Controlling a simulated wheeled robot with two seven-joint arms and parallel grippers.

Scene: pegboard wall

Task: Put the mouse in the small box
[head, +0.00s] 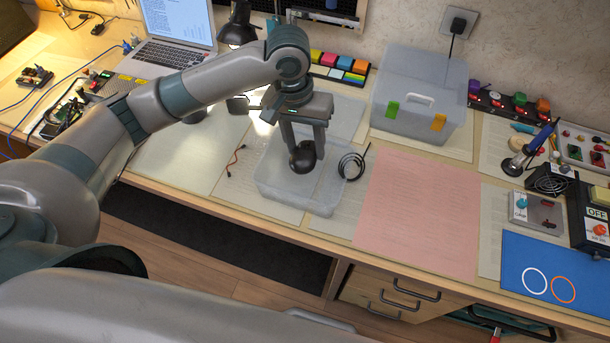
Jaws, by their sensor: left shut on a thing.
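The mouse (302,158) is dark and rounded. My left gripper (303,148) is shut on it and points down. The small box (325,205) is a low, clear, open container on the workbench. The mouse shows over the inside of this box in the head view; I cannot tell whether it touches the box floor. The gripper and mouse hide part of the box's back side. My right gripper is not in view.
A larger clear box (420,100) with green and orange latches stands behind. A coiled black cable (353,165) lies at the small box's right edge. A laptop (175,40) is at the back left. A pink sheet (418,210) is clear.

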